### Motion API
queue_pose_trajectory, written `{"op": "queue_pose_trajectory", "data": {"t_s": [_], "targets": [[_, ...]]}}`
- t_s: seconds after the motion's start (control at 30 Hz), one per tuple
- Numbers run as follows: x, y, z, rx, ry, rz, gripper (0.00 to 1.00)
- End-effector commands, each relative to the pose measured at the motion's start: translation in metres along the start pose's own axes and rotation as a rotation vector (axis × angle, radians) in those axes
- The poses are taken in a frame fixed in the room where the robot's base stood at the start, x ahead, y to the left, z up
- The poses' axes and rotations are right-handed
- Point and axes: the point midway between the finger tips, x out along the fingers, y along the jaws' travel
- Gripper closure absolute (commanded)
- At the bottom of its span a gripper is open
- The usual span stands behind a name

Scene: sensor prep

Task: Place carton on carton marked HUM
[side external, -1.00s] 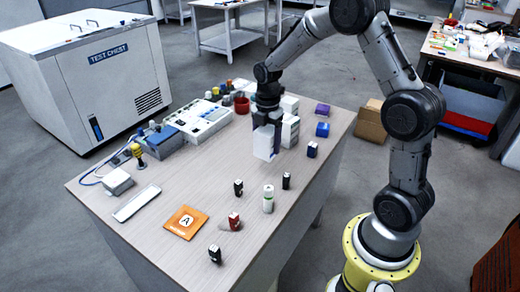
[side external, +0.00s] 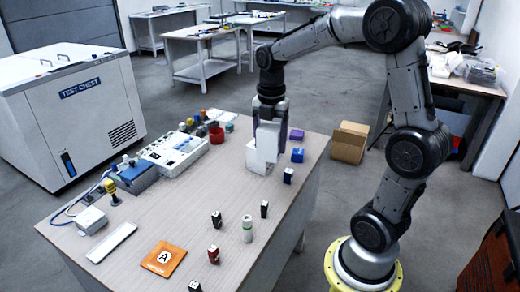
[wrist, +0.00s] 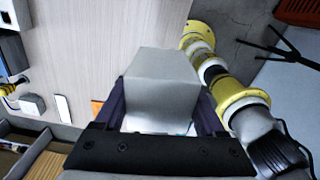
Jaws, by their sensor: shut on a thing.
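A white carton (side external: 267,138) is between the fingers of my gripper (side external: 268,122) in the side view. In the wrist view, the same pale carton (wrist: 160,80) fills the space between the dark fingers of my gripper (wrist: 165,115). Another white carton surface (side external: 256,158) shows just below and left of it, close to the tabletop. I cannot tell whether the two touch. No HUM marking is legible in either view, and my gripper and the held carton hide part of the cartons there.
A red cup (side external: 216,135) and white equipment (side external: 172,152) are to the left. Small bottles, a white-green cylinder (side external: 247,230) and an orange A mat (side external: 164,258) are in front.

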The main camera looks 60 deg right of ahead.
Motion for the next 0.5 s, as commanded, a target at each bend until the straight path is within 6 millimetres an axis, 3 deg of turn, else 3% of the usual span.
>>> {"op": "queue_pose_trajectory", "data": {"t_s": [0.1,0.23,0.37,0.5], "targets": [[-0.026,0.0,0.035,0.034,-0.001,0.002,0.95],[-0.043,-0.004,0.064,0.089,-0.001,0.001,0.95],[-0.042,-0.008,0.078,0.126,0.002,-0.003,0.95],[-0.033,0.004,0.093,0.133,0.002,-0.003,0.95]]}}
